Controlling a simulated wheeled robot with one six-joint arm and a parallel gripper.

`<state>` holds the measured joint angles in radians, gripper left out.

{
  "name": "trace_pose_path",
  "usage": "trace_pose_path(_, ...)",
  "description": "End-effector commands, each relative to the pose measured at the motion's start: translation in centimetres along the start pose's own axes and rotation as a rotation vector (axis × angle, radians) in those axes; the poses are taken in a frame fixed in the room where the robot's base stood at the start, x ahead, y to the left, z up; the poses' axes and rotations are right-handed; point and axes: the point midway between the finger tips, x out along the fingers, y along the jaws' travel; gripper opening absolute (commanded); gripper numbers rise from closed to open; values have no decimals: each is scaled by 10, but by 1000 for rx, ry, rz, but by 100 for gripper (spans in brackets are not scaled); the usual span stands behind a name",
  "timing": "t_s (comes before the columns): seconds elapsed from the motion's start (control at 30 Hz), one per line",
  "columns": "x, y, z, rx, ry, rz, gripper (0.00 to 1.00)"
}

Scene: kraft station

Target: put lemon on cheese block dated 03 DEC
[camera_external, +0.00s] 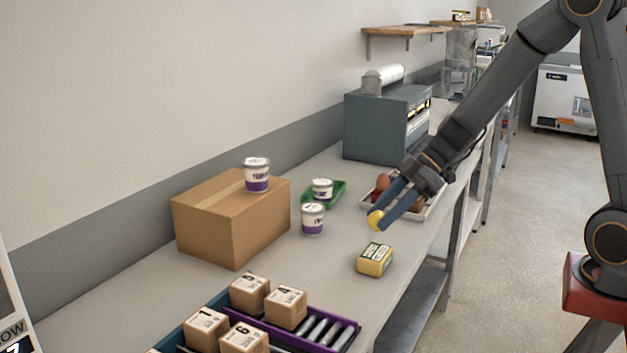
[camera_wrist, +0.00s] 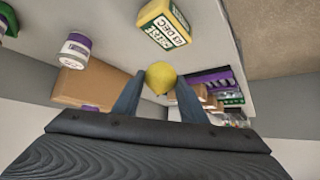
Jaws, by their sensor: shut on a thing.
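My gripper (camera_external: 388,207) is shut on a yellow lemon (camera_external: 375,220) and holds it above the counter. In the wrist view the lemon (camera_wrist: 160,77) sits between the two blue-grey fingertips (camera_wrist: 157,92). The cheese block (camera_external: 374,260) is a yellow block with a green and white label, lying on the counter just below and in front of the lemon in the external view. In the wrist view the cheese block (camera_wrist: 163,24) reads "CHEESE" and "03 DEC". The lemon is apart from it.
A cardboard box (camera_external: 225,220) carries a white and purple tub (camera_external: 256,175). A pale tray (camera_external: 428,211) is behind my gripper. Small numbered boxes (camera_external: 285,308) stand at the front.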

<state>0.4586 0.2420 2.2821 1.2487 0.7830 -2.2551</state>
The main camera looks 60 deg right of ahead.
Motion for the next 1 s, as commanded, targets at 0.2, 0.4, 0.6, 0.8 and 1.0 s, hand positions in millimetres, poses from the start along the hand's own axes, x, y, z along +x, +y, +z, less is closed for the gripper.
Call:
trace_pose_path(0.2,12,0,12,2,0,-2,15)
trace_pose_path(0.4,30,0,30,3,-1,-2,15)
trace_pose_path(0.6,38,0,37,0,0,0,15)
trace_pose_path(0.8,38,0,37,-1,0,1,15)
trace_pose_path(1.0,40,0,39,-1,1,1,15)
